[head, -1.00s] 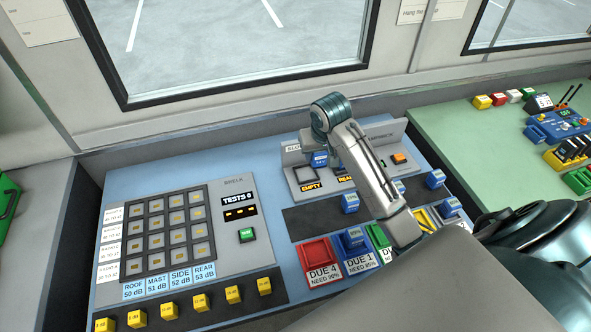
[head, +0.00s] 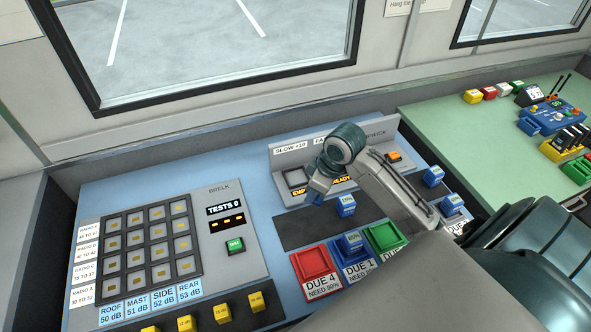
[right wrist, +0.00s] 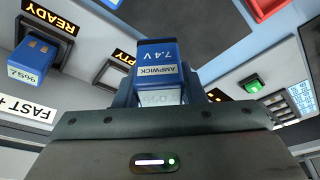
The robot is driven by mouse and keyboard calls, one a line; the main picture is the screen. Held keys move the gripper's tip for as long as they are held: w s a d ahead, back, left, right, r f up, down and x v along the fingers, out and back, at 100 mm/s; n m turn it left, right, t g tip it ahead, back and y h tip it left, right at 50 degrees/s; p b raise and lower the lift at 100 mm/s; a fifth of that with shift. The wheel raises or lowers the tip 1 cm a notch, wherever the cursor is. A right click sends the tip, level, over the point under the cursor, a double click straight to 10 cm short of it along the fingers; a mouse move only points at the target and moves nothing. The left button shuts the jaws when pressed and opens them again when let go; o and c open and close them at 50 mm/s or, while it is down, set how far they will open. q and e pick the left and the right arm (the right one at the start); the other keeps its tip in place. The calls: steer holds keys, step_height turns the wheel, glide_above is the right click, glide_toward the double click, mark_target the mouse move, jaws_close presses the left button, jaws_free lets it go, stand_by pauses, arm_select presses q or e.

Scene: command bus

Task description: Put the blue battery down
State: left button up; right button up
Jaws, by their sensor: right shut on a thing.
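My right gripper (head: 316,192) is shut on a blue battery (right wrist: 156,62). Only a small blue part of it shows below the gripper in the head view. The right wrist view shows its AMPWICK and 7.4 V label. The gripper holds it near the left part of the dark strip (head: 290,232), in front of the charger (head: 285,160); I cannot tell whether it touches. In the right wrist view the charger's EMPTY slot (right wrist: 112,74) is bare, and another blue battery (right wrist: 32,60) sits at READY. My left gripper is not in view.
Another blue battery (head: 345,205) stands on the strip, right of my gripper. A red tray (head: 314,263), a blue tray (head: 363,268) holding a battery, and a green tray (head: 385,238) line the front. A button panel (head: 215,275) fills the left. The strip's left end is clear.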

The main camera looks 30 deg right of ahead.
steer(key=w, duration=0.4)
steer(key=w+d+p, duration=0.1)
steer(key=w, duration=0.3)
steer(key=w+d+f+p, duration=0.1)
steer(key=w, duration=0.3)
steer(key=shift+w+d+f, duration=0.1)
steer(key=shift+w, duration=0.1)
step_height(320, 180, down, 3)
steer(key=shift+r+p, duration=0.15)
steer(key=shift+p, duration=0.75)
steer(key=shift+f, duration=0.45)
steer(key=shift+f, duration=0.1)
steer(key=o, duration=0.9)
steer(key=shift+c, duration=0.2)
steer(key=shift+o, duration=1.1)
